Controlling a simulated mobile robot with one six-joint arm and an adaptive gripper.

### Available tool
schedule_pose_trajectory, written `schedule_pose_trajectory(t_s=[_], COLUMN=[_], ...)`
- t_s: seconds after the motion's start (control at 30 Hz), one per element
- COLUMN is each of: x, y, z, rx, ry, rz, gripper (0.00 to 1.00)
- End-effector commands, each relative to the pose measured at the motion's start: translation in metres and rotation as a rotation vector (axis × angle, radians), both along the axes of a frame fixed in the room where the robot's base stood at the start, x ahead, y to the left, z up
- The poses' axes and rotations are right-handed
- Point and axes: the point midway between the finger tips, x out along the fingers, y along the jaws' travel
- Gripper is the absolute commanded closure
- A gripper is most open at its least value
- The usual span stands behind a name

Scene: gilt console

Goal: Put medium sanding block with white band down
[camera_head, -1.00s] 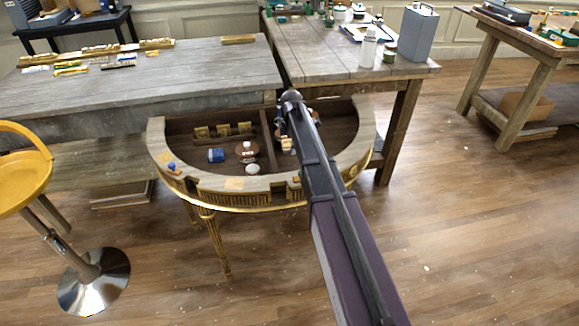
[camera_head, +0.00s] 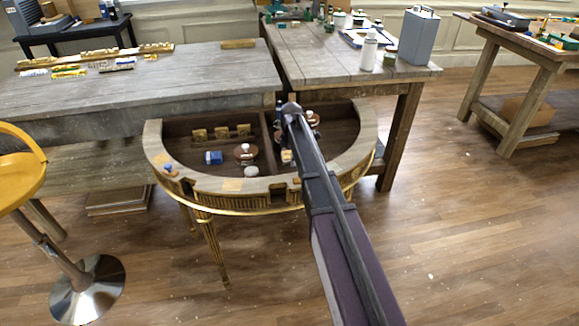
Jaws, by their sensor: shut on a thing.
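My gripper (camera_head: 283,143) is inside the right compartment of the half-round gilt console (camera_head: 233,185), mostly hidden behind my own arm. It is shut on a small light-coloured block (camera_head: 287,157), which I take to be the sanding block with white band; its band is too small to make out. The block is low in the compartment, but I cannot tell whether it touches the floor of it.
The left compartment holds a blue item (camera_head: 213,158), a round brown item (camera_head: 246,152) and several yellowish blocks at the back. A whitish round item (camera_head: 251,171) is near the front rim. Another brown round item (camera_head: 312,119) is right of my arm. Workbenches (camera_head: 150,85) stand behind.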

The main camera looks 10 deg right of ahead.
Motion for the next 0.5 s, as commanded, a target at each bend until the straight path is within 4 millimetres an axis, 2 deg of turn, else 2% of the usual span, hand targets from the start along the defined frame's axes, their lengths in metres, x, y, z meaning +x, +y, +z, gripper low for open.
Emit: schedule_pose_trajectory(t_s=[0.5], x=[0.000], y=[0.000], z=[-0.035], rx=[0.000], ry=[0.000], rz=[0.000], gripper=[0.68])
